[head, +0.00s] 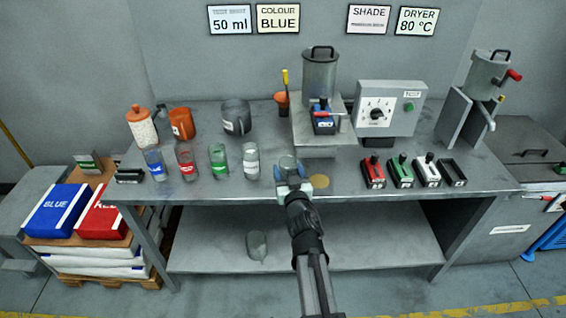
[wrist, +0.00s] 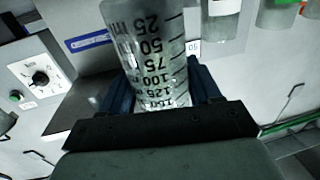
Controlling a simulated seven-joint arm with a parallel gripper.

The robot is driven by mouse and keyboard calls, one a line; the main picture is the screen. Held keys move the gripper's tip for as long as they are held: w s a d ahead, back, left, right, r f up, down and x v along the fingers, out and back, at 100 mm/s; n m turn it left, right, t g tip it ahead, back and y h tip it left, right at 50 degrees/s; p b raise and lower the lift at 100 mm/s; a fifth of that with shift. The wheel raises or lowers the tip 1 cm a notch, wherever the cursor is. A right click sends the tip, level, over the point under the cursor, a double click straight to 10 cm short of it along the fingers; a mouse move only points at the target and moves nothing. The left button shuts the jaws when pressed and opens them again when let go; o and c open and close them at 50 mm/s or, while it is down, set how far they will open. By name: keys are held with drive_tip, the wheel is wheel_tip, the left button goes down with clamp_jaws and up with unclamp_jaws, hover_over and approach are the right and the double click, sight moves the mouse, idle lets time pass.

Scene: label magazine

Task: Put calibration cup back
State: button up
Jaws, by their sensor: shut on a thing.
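My gripper (head: 291,180) is over the front middle of the workbench, to the right of the row of cups. Its blue fingers (wrist: 160,92) are shut on a clear calibration cup (wrist: 148,40) with black graduation marks, which appears upside down in the wrist view. The cup's upper part (head: 288,162) shows in the head view just beyond the fingers. The cup looks empty of colour. Its base and its height over the bench are hard to tell.
Cups with blue (head: 155,163), red (head: 186,161), green (head: 218,160) and white (head: 251,160) labels stand left of my gripper. Dispensing machine (head: 320,80) stands behind, a control box (head: 390,108) right of it. Red, green and white handled blocks (head: 400,171) sit right.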

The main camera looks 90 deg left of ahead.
drive_tip(key=a, duration=0.3)
drive_tip(key=s+a+f, duration=0.1)
drive_tip(key=a, duration=0.1)
drive_tip(key=a+f, duration=0.1)
drive_tip(key=a, duration=0.2)
drive_tip(key=shift+s+a+f, duration=0.15)
drive_tip(key=shift+a+f, duration=0.05)
drive_tip(key=shift+a, duration=0.1)
drive_tip(key=shift+f, duration=0.55)
drive_tip(key=shift+f, duration=0.15)
drive_tip(key=o, duration=1.2)
drive_tip(key=shift+c, duration=0.2)
